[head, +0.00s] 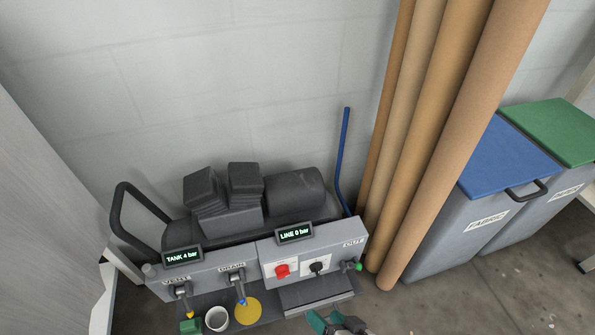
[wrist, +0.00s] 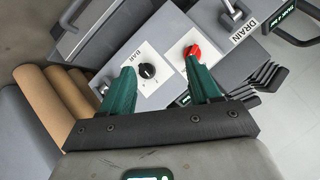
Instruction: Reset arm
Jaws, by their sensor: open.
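My gripper (head: 337,322) shows at the bottom edge of the head view, just in front of the compressor (head: 290,190). In the wrist view my gripper (wrist: 160,68) has its two green fingers spread apart with nothing held between them. Beyond the fingers is the grey control panel (wrist: 150,92). Its black knob (wrist: 147,70) shows between the fingers, and its red knob (wrist: 190,50) is by the right fingertip. I cannot tell whether that finger touches it. The displays read TANK 4 bar (head: 183,256) and LINE 0 bar (head: 294,234).
Tall brown rolls (head: 450,140) lean on the wall right of the compressor. Blue-lidded (head: 505,160) and green-lidded bins (head: 555,130) stand farther right. A white cup (head: 216,318) and yellow disc (head: 248,310) sit below the valves.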

